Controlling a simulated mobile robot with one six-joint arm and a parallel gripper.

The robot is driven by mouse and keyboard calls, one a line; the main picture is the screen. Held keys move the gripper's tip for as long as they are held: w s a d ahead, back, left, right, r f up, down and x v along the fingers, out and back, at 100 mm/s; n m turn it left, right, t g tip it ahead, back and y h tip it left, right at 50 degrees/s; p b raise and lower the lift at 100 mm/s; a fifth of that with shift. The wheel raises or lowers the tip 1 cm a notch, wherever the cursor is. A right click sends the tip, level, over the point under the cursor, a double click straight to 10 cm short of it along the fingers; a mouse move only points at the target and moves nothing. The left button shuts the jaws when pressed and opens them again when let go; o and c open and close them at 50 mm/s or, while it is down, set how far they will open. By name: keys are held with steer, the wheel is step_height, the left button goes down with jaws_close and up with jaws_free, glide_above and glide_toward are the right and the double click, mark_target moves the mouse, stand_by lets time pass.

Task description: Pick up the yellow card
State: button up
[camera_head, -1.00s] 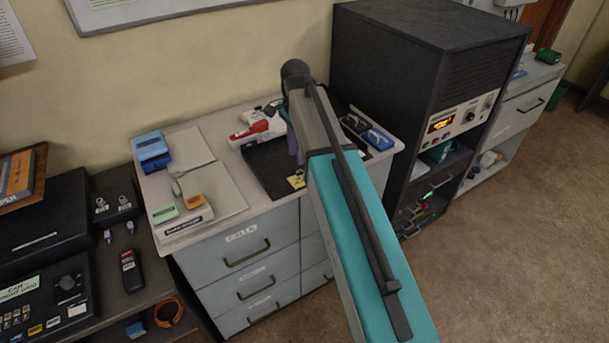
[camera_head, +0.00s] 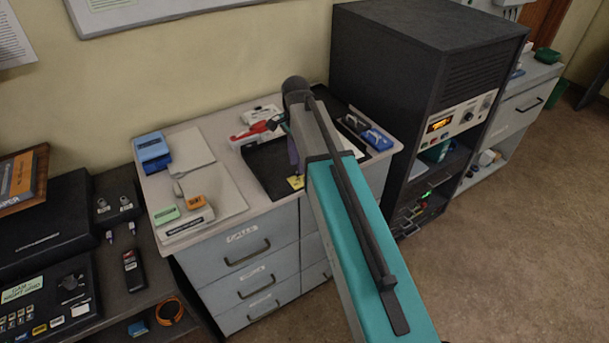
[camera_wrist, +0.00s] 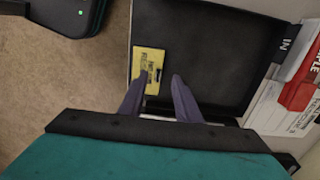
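The yellow card (camera_wrist: 148,70) lies flat in the black tray (camera_wrist: 215,60), close to the tray's left edge in the wrist view. It carries dark printing. In the head view the card (camera_head: 296,181) shows as a small yellow patch at the tray's front edge, partly hidden by my arm. My gripper (camera_wrist: 154,77) is open, its two purple fingers apart and pointing toward the card. The fingertips lie near the card's lower part in the wrist view; I cannot tell their height above it. Nothing is held.
A red and white item (camera_head: 258,131) lies behind the black tray. Blue boxes (camera_head: 152,151) and green and orange boxes (camera_head: 166,214) stand on the left of the countertop. A tall black cabinet (camera_head: 400,75) stands close on the right of my arm.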

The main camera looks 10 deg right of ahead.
mark_target(303, 177)
steer(key=shift+f+p, duration=0.35)
steer(key=shift+f, duration=1.05)
jaws_close()
